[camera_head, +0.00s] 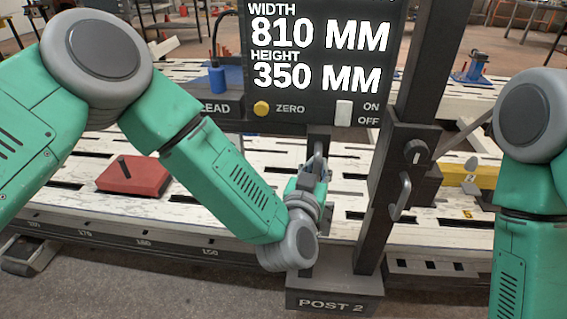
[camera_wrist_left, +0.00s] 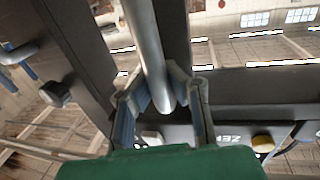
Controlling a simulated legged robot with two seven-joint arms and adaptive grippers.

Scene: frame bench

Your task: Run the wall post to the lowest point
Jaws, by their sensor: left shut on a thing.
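My left gripper (camera_head: 318,170) is below the readout panel, left of the dark post (camera_head: 368,235) marked POST 2. In the left wrist view its fingers (camera_wrist_left: 163,98) are shut around a smooth grey metal bar (camera_wrist_left: 148,45). Dark uprights stand on both sides of the bar, one with a dark knob (camera_wrist_left: 56,92). In the head view the post carries a dark sliding block (camera_head: 407,150) with a grey handle (camera_head: 401,196). The readout panel (camera_head: 300,98) shows width 810 MM and height 350 MM. My right gripper is outside the views.
A white slotted bench (camera_head: 60,195) runs behind the post. A red block (camera_head: 135,177) lies on it at left, and a yellow part (camera_head: 470,177) is at right. The panel has a yellow ZERO button (camera_head: 262,109) and a white switch (camera_head: 343,112).

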